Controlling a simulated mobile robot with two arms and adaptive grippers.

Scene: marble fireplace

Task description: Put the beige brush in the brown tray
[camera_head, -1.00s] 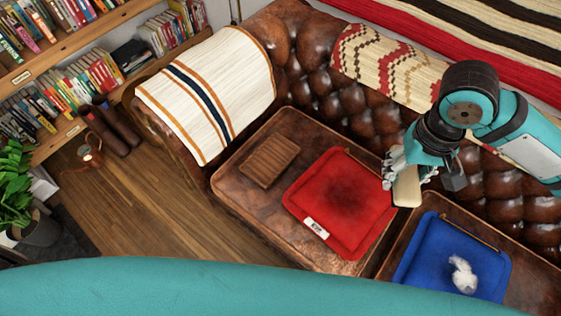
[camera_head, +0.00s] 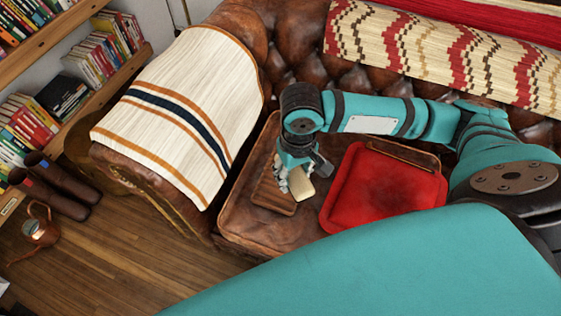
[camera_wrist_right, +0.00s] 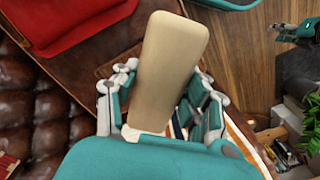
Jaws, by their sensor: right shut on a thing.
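The beige brush (camera_head: 301,188) is in my right gripper (camera_head: 293,183), which is shut on it above the brown tray (camera_head: 273,200). The right wrist view shows the brush's long flat back (camera_wrist_right: 168,70) between the fingers (camera_wrist_right: 160,108); the bristles cannot be made out. The brown tray is a small slatted wooden one on the leather sofa seat, partly hidden by the gripper. I cannot tell whether the brush touches it. My left gripper (camera_wrist_right: 295,32) shows small at the upper right of the right wrist view; its jaws are unclear.
A red tray (camera_head: 340,208) lies on the seat to the right of the brown tray. A striped blanket (camera_head: 180,110) covers the sofa arm at left. A patterned roll (camera_head: 450,60) lies along the sofa back. A copper watering can (camera_head: 40,228) stands on the floor.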

